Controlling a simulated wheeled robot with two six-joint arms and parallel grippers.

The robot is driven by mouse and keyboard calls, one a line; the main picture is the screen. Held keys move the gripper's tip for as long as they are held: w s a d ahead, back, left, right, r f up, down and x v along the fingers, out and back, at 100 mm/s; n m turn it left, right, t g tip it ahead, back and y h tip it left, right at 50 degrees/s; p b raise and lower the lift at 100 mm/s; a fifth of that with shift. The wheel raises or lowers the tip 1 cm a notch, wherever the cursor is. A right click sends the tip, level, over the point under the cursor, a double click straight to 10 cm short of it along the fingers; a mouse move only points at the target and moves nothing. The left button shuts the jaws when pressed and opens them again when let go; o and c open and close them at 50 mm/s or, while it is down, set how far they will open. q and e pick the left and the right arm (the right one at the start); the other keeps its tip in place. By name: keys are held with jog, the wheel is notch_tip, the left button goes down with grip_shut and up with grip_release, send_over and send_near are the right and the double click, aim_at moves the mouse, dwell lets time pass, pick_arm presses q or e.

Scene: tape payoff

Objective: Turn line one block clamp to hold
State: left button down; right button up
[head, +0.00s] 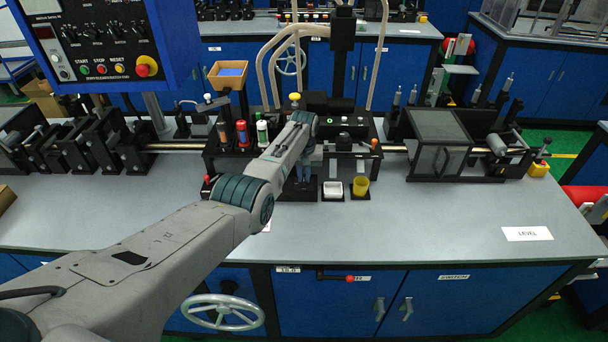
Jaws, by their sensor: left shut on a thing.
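My left arm reaches from the lower left to the black block of the tape line at the bench's middle. I cannot read the clamp's position. My right gripper is not in view.
A white cup (333,189) and a yellow cup (361,186) stand just right of my gripper. Red and green-white bottles (242,133) stand left. A dark clear-sided box (438,145) sits farther right. The grey bench top (430,215) is free in front.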

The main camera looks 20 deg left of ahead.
aim_at(304, 178)
pick_arm(q)
jog(key=shift+w+r, duration=0.1)
dwell(0.4)
jog(key=c, duration=1.5)
grip_release()
notch_tip(304, 178, up, 11)
jog(key=shift+f+b, duration=0.1)
jog(key=shift+b, duration=0.7)
jog(key=shift+f, duration=0.15)
